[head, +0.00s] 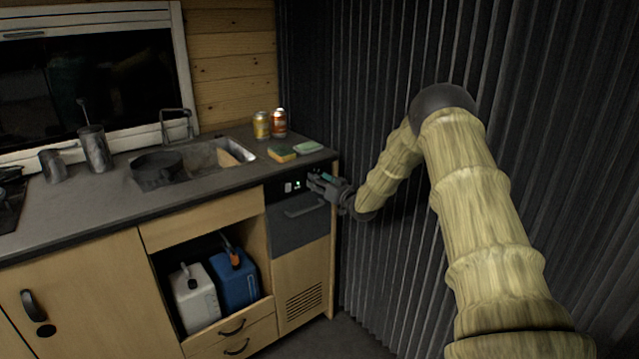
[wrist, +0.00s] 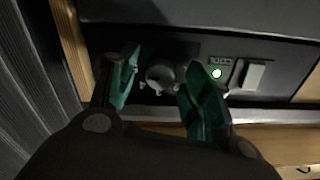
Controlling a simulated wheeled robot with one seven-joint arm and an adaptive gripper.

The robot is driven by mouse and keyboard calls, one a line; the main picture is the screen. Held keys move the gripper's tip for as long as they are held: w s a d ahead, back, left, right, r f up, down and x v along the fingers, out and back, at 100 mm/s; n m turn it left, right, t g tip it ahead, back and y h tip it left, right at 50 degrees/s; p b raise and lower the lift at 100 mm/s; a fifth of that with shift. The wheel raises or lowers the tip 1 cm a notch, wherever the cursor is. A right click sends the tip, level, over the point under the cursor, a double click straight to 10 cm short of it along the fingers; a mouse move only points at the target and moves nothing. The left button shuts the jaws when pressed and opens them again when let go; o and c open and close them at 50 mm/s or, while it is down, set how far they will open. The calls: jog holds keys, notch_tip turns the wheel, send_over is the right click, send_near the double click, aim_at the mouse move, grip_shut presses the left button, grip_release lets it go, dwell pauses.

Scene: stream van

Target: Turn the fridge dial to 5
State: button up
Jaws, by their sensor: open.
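The fridge dial (wrist: 160,77) is a small round grey knob on the dark control panel, and it shows between my fingertips in the wrist view. My gripper (wrist: 157,85) has its two green-padded fingers open, one on each side of the dial, with a gap on both sides.
A lit green indicator (wrist: 216,73) and a pale rocker switch (wrist: 254,75) sit beside the dial. The countertop (head: 100,205) edge runs just above the panel, with sponges (head: 282,154) and two cans (head: 279,122) on top. A ribbed dark curtain (head: 385,90) hangs close on the right.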

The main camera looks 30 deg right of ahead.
jog(key=s+d, duration=0.1)
jog(key=s, duration=1)
jog(key=shift+s, duration=0.3)
jog(key=s+a+f+g+p, duration=0.35)
jog(key=s+a+f, duration=0.55)
jog(key=a+f, duration=0.3)
jog(key=s+a+f+g+p, duration=0.2)
jog(key=s+a+f+g, duration=0.3)
jog(key=s+a+f, duration=0.55)
jog(key=s+a+f+g+p, duration=0.1)
jog(key=s+a+g, duration=0.2)
jog(key=s, duration=0.8)
jog(key=s+a+f+n+g+h+p, duration=0.1)
jog(key=s+a+f+g, duration=0.1)
jog(key=s+a, duration=0.5)
jog(key=s+a+f+g+p, duration=0.1)
jog(key=s+a+g, duration=0.3)
jog(key=s, duration=1.3)
jog(key=shift+a+f+h+p, duration=0.35)
jog(key=shift+a+f, duration=0.15)
jog(key=shift+a, duration=0.2)
jog(key=shift+g, duration=0.25)
